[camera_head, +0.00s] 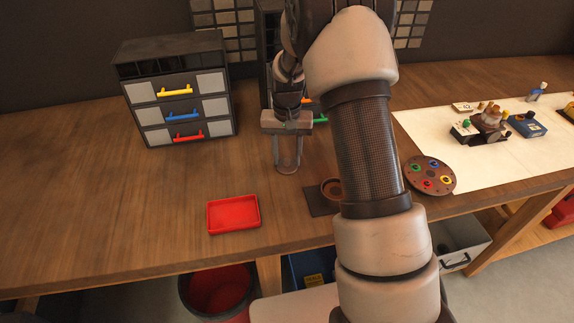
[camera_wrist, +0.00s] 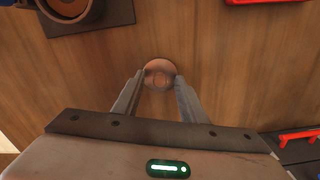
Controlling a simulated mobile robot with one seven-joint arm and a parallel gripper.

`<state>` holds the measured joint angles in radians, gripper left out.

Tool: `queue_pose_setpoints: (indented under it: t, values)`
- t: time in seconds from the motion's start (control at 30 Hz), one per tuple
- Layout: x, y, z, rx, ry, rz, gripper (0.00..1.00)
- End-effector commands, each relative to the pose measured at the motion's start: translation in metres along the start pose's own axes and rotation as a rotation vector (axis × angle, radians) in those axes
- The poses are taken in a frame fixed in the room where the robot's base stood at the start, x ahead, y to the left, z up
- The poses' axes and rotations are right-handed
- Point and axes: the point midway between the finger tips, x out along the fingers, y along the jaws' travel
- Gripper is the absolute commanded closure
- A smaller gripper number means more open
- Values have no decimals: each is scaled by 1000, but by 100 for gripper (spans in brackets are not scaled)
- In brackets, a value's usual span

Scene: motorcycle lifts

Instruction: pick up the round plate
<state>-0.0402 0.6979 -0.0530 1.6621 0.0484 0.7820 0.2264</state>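A small round copper-brown plate (camera_wrist: 160,74) with a raised ring lies on the wooden bench in the wrist view. It sits between the fingertips of my gripper (camera_wrist: 160,82), one finger on each side. The fingers stand apart, and I cannot tell whether they touch the plate's edges. In the head view my gripper (camera_head: 288,168) points down at the bench, behind the red tray; the plate is hard to make out there.
A red tray (camera_head: 233,214) lies near the front edge. A brown bowl (camera_head: 331,188) on a dark mat is partly hidden by my arm. A drawer cabinet (camera_head: 178,92) stands at back left. A disc with coloured rings (camera_head: 430,175) lies to the right. The bench's left is clear.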

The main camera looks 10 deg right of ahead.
Motion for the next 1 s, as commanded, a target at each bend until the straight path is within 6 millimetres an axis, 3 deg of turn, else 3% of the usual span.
queue_pose_setpoints:
  t: [0.13, 0.37, 0.7, 1.0]
  values:
    - [0, 0, 0, 0, 0, 0, 63]
    - [0, 0, 0, 0, 0, 0, 100]
    - [-7, 0, 0, 0, 1, 0, 100]
    - [-63, 0, -1, -1, 5, -1, 100]
